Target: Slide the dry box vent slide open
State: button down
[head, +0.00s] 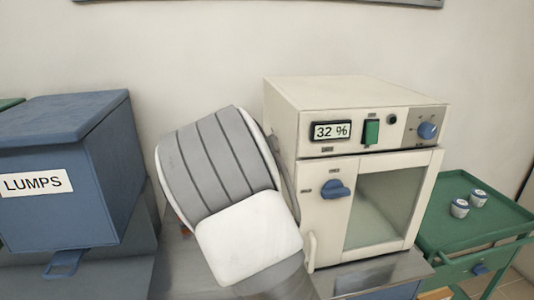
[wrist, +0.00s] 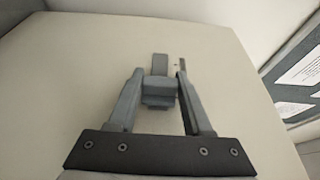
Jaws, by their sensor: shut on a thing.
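The dry box (head: 345,92) is a cream cabinet with a "32 %" display, a green switch and a glass door. Its left side is mostly behind my arm in the head view, and the vent slide does not show there. In the wrist view, a cream panel of the box (wrist: 80,75) fills most of the picture. The grey vent slide (wrist: 158,88) stands on this panel, with a grey strip beyond it. My gripper (wrist: 160,77) has its two fingers on either side of the slide's grey block and is shut on it. In the head view the gripper is hidden behind my arm.
A blue bin labelled "LUMPS" (head: 60,165) stands left of my arm. A green trolley (head: 450,225) with two small jars (head: 469,203) stands right of the box. The box door has a blue knob (head: 335,189) and a pale handle (head: 310,250).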

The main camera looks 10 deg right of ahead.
jog(key=shift+s+f, duration=0.1)
jog(key=shift+c, duration=1.6)
grip_release()
jog(key=shift+s, duration=0.1)
jog(key=shift+s+a, duration=0.1)
jog(key=v, duration=1.7)
jog(key=shift+s, duration=0.1)
